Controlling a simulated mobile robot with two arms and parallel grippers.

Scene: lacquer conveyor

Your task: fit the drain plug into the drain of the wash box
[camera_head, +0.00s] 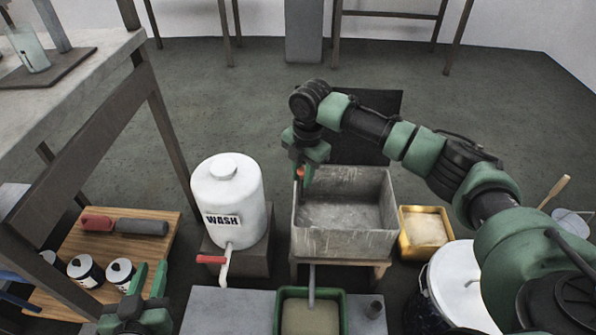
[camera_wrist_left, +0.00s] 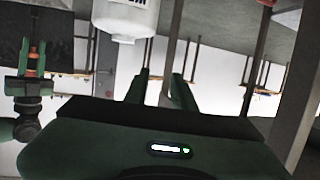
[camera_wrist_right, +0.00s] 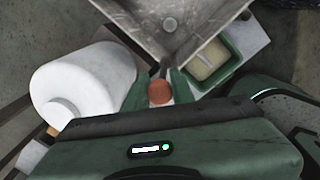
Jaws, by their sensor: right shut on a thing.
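The wash box (camera_head: 345,243) is a grey open box in the middle of the head view. The drain (camera_wrist_right: 170,24) shows in the right wrist view as a small round grey spot on its floor. My right gripper (camera_head: 305,180) points down at the box's left side, near the rim. It is shut on the drain plug, an orange-brown round piece (camera_wrist_right: 160,92) between its fingers, apart from the drain. My left gripper (camera_head: 150,278) is open and empty at the lower left, away from the box; its spread fingers show in the left wrist view (camera_wrist_left: 160,85).
A white WASH tank (camera_head: 228,188) with a red-handled tap (camera_head: 211,259) stands left of the box. A yellow tray (camera_head: 424,230) and a white-lidded bucket (camera_head: 463,285) are to its right. A green tray (camera_head: 335,313) sits in front, under a pipe.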

